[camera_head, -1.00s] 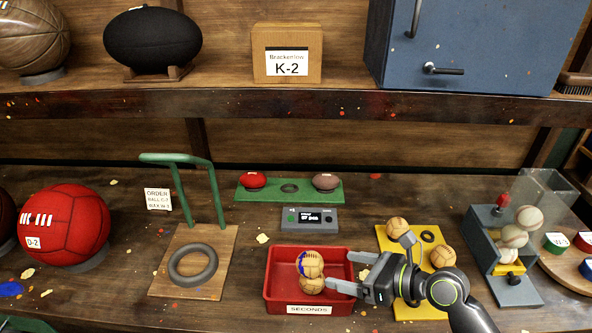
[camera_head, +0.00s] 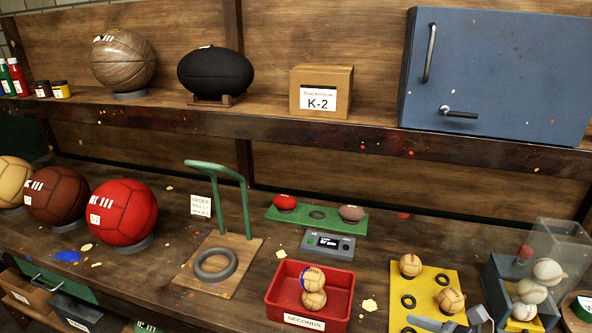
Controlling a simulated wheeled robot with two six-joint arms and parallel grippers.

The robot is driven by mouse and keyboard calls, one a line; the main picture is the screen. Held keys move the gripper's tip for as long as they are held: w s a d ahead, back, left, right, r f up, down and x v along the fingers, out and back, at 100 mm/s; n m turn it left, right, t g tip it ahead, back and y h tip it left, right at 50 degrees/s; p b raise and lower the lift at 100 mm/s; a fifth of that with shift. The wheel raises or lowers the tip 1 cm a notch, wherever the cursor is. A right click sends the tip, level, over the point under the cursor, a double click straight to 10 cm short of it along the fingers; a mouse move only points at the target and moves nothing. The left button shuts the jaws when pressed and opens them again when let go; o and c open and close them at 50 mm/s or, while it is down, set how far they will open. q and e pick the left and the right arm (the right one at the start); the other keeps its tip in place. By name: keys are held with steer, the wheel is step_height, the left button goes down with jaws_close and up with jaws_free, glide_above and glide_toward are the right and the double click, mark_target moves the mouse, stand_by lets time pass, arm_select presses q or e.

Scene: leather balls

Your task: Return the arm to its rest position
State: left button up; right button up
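My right gripper (camera_head: 418,325) is at the bottom edge of the head view, in front of the yellow board, and is partly cut off by the frame. Its fingertips look apart, with nothing between them. Part of its grey arm shows to the right of it. Two tan leather balls (camera_head: 313,289) lie in the red SECONDS tray (camera_head: 282,296), one with a blue mark, and the gripper is clear of them. My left gripper is not in view.
The yellow board (camera_head: 431,277) holds tan balls and dark rings. A grey-blue ball dispenser (camera_head: 497,290) stands right of it. A small grey display box (camera_head: 328,245), a green ball rack (camera_head: 370,222) and a green-handled wooden stand (camera_head: 243,250) sit behind and left of the tray.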

steer(key=s+d+f+n+g+h, duration=0.35)
steer(key=s+f+n+h, duration=0.2)
steer(key=s+n, duration=0.7)
steer(key=s+d+f+n+g+h, duration=0.2)
steer(key=s+d+f+n+h, duration=0.55)
steer(key=n, duration=0.85)
step_height(320, 180, down, 23)
steer(key=s+a+g+y, duration=0.1)
steer(key=s+g+y, duration=0.1)
steer(key=s+a+f, duration=0.1)
steer(key=s+f, duration=1.3)
steer(key=f, duration=0.1)
steer(key=shift+s+a+g+y, duration=0.15)
steer(key=shift+a+g+y, duration=0.15)
steer(key=shift+g, duration=0.05)
